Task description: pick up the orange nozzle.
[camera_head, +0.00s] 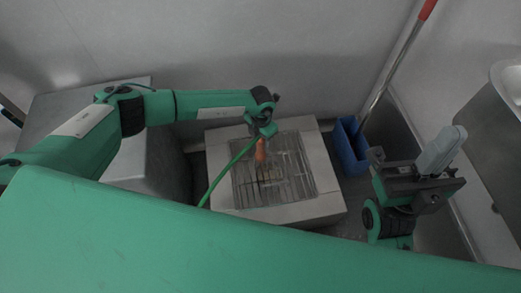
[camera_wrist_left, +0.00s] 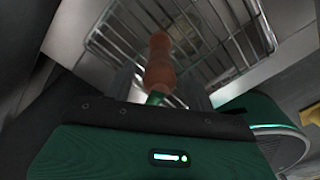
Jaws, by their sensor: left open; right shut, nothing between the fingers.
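The orange nozzle (camera_head: 260,150) shows in the head view just below my left gripper (camera_head: 262,133), over a metal grate (camera_head: 300,178). A green hose (camera_head: 222,178) runs from beside it down to the left. In the left wrist view the nozzle (camera_wrist_left: 160,62) stands out ahead of my left gripper (camera_wrist_left: 158,88), with its green lower end between the grey fingers. The fingers are open, and I cannot tell whether either touches it. My right gripper (camera_head: 441,150) is shut and empty at the right, well away from the nozzle.
The grate lies in a pale square basin or frame (camera_head: 325,204) on the floor. A blue bucket (camera_head: 350,150) and a red-tipped pole (camera_head: 395,70) stand right of it. A metal box (camera_head: 140,165) is at the left. Walls close in behind, and a counter (camera_head: 495,125) is at the right.

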